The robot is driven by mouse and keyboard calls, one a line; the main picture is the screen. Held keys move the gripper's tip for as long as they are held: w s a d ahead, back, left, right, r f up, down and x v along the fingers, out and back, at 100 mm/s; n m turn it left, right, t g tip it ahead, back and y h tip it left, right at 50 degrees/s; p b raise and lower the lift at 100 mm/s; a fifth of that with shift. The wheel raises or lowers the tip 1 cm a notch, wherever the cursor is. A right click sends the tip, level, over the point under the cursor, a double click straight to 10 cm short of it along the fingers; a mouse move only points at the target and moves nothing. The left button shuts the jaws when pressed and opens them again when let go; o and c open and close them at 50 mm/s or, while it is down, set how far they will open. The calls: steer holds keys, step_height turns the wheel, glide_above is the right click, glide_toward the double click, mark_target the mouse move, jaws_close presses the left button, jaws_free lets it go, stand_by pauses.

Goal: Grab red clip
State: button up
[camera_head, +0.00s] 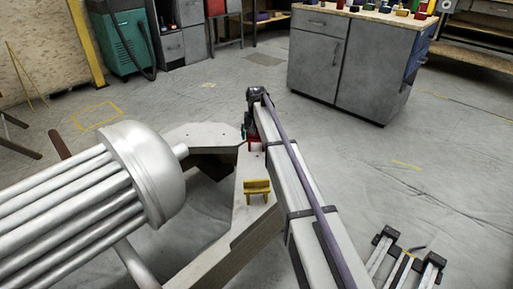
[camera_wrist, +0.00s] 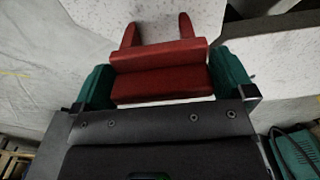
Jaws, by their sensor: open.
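The red clip (camera_wrist: 160,68) fills the middle of the wrist view, with two prongs pointing up in the picture, on a pale speckled surface. My gripper (camera_wrist: 164,82) is open, with one teal finger on each side of the clip's body. The fingers are very close to its ends; I cannot tell whether they touch. In the head view, only a small part of the red clip (camera_head: 256,140) shows beside my gripper (camera_head: 244,131); my arm hides the rest.
A yellow clip (camera_head: 257,188) stands on the pale angled structure (camera_head: 238,212), nearer to me. A large ribbed metal cylinder (camera_head: 150,175) lies to the left. A grey cabinet (camera_head: 340,60) with coloured items on top stands at the back right. Open floor lies between.

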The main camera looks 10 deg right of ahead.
steer(key=shift+f, duration=0.2)
steer(key=shift+c, duration=0.2)
steer(key=c, duration=0.6)
steer(key=shift+p, duration=0.3)
step_height(320, 180, up, 10)
steer(key=p, duration=1)
steer(key=shift+r, duration=0.15)
steer(key=shift+f, duration=0.2)
